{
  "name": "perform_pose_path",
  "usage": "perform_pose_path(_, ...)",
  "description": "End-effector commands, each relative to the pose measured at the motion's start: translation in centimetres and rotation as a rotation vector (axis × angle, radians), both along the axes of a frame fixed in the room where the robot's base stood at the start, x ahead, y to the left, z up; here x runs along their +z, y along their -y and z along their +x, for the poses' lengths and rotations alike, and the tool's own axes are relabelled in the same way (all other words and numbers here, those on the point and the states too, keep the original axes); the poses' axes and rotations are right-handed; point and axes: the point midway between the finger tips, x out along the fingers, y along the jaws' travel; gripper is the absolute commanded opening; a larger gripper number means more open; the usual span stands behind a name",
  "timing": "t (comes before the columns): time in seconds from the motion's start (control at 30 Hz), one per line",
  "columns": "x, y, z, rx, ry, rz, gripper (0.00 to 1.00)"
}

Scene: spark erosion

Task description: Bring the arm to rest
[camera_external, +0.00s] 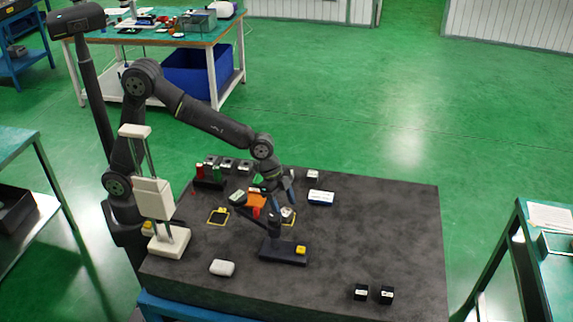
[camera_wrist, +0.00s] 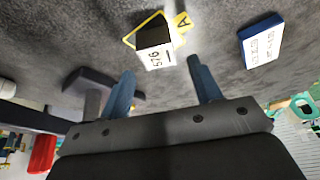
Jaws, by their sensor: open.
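My arm reaches over the dark table (camera_external: 400,230), and my gripper (camera_external: 289,203) points down near the table's middle. In the wrist view my gripper (camera_wrist: 160,68) has its two blue fingers wide apart with nothing between them. Just beyond the fingertips a black and white block (camera_wrist: 154,47) with printed digits stands on a yellow-outlined square (camera_wrist: 131,36) marked A. The same block (camera_external: 287,212) shows close by the fingers in the external view. Whether the fingers are moving cannot be told.
A blue and white box (camera_external: 321,198) lies right of my gripper. A dark stand (camera_external: 284,252) with a yellow piece is in front. A white column device (camera_external: 154,197) stands left. The table's right side is mostly clear.

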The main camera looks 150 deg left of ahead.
Motion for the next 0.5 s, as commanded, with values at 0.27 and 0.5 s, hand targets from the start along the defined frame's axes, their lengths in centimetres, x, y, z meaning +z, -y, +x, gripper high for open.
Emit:
perform_pose_path(0.27, 1.04, 0.01, -0.02, 0.0, -0.001, -0.001, 0.58)
perform_pose_path(0.5, 0.97, 0.01, -0.03, 0.0, -0.001, -0.002, 0.58)
